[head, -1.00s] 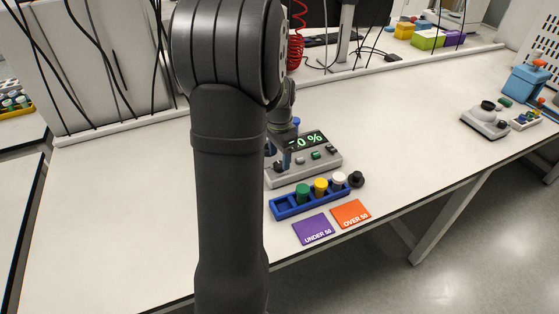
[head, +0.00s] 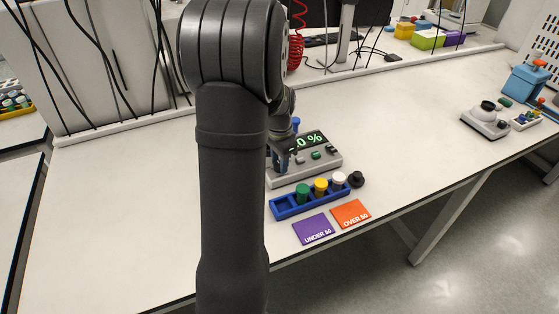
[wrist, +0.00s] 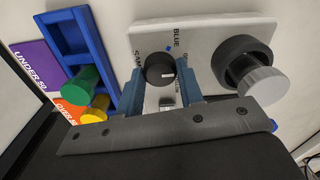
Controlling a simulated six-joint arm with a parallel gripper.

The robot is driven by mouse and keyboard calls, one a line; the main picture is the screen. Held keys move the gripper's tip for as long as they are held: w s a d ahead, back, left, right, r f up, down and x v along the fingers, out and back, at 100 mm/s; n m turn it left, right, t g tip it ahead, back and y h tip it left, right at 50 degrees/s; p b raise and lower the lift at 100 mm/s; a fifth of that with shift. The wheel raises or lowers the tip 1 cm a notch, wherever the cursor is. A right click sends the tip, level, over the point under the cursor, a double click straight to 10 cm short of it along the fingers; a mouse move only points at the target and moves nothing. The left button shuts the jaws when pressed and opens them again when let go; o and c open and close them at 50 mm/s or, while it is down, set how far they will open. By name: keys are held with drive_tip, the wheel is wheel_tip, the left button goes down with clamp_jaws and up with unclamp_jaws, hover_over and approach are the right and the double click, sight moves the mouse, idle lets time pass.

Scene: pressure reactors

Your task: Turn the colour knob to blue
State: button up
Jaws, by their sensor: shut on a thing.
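The black colour knob (wrist: 160,68) sits on the light grey device panel (wrist: 205,35), between my gripper's two blue-grey fingers. My gripper (wrist: 160,80) is shut on it. A small white mark shows on the knob's lower right side in the wrist view. A blue dot (wrist: 168,48) beside the printed word BLUE lies above the knob. Other labels around it are partly hidden. In the head view my gripper (head: 281,160) is at the left end of the device (head: 325,163), and the knob is hidden there. The green display (head: 313,139) reads 0 %, partly covered.
Purple UNDER 50 (head: 314,229) and orange OVER 50 (head: 350,213) cards lie in front. A large black ring with a grey cylinder (wrist: 262,85) is close to the right finger.

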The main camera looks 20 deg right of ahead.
sight(279, 164)
drive_tip(key=shift+n, duration=0.3)
drive_tip(key=n, duration=0.5)
drive_tip(key=shift+n, duration=0.3)
drive_tip(key=n, duration=0.5)
drive_tip(key=shift+n, duration=0.4)
drive_tip(key=o, duration=1)
drive_tip(key=shift+r, duration=0.1)
wheel_tip(279, 164, up, 17)
drive_tip(key=shift+r, duration=0.15)
